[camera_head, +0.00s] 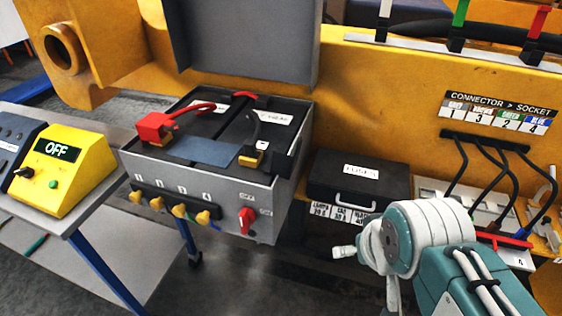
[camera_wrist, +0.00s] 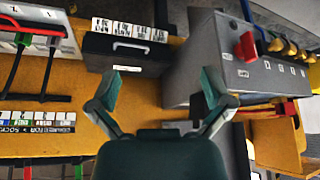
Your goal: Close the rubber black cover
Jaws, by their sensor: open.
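The black rubber cover (camera_head: 281,162) is at the right front corner of the battery inside the grey box (camera_head: 215,210). It appears folded back beside a yellow terminal clamp (camera_head: 250,157), which shows uncovered. A red cover (camera_head: 154,127) with a red cable is at the battery's left end. My gripper (camera_wrist: 160,92) is open and empty in the wrist view, its two teal fingers spread apart. The grey box also shows at the upper right of the wrist view (camera_wrist: 205,60); I cannot make out the black cover there. My gripper's fingertips cannot be made out in the head view.
The box's grey lid (camera_head: 245,45) stands open behind the battery. A black fuse case (camera_head: 358,178) is right of the box. A red rotary switch (camera_head: 247,219) and yellow knobs (camera_head: 179,210) project from its front. A yellow OFF unit (camera_head: 68,170) stands on the left table.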

